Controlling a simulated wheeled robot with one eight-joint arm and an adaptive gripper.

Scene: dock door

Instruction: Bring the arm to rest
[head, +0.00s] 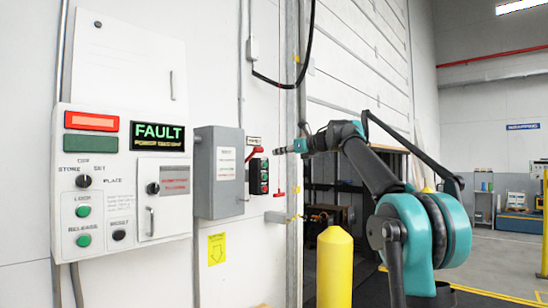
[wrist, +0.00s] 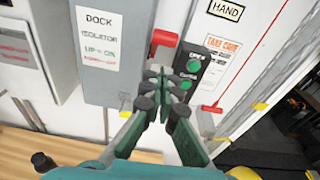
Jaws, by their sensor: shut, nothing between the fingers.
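My gripper (head: 284,150) is at the end of my teal and black arm, stretched left toward the wall in the head view. In the wrist view my gripper (wrist: 165,80) has its fingertips together with nothing between them. The tips appear just in front of the red handle (wrist: 164,42) of the grey dock isolator box (wrist: 105,52); whether they touch it is unclear. In the head view the red handle (head: 253,153) is at the right side of the box (head: 218,172), with a visible gap to the fingertips.
A push-button station (wrist: 193,70) sits right of the isolator. A control panel (head: 122,185) with a lit FAULT display (head: 158,136) is on the left wall. A yellow bollard (head: 335,265) stands below my arm. Open floor (head: 500,262) lies at the right.

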